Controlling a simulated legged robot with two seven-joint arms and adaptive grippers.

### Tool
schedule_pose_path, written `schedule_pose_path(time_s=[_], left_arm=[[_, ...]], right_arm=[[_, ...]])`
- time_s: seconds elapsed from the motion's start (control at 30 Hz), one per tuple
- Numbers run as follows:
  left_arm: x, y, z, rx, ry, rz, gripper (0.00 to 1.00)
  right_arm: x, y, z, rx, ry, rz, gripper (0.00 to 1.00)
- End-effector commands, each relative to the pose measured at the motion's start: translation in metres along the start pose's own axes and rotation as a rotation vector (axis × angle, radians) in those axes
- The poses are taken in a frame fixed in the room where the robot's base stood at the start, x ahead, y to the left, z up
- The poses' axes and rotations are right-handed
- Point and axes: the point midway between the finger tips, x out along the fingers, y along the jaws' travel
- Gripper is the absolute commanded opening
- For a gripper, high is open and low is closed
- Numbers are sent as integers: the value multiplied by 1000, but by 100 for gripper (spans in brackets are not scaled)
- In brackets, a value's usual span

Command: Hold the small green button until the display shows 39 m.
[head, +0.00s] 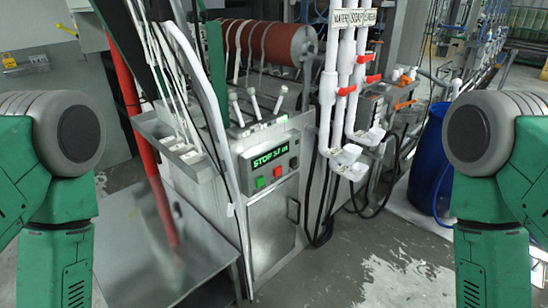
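A grey control box (268,160) on the machine carries a dark display (270,156) with green characters. It reads "STOP" followed by a number and "m"; the digits are too small to read for certain. Below the display is a small green button (260,182), with a red button (277,172) to its right. Nothing touches either button. My two green arms stand at the left and right picture edges, well apart from the box. Neither gripper shows in the head view.
Levers (258,104) and a red-brown roller (270,42) are above the box. White pipes with red valve handles (347,90) stand to its right, and a blue barrel (430,160) is further right. A metal tray (150,255) lies low on the left. Grey floor (390,262) is clear in front.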

Motion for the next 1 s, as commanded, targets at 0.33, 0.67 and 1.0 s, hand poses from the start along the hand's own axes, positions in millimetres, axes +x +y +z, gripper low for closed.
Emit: schedule_pose_path(time_s=[0.33,0.67,1.0], left_arm=[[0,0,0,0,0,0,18],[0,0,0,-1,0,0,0],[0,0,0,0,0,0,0]], right_arm=[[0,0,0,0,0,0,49],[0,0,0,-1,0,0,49],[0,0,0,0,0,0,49]])
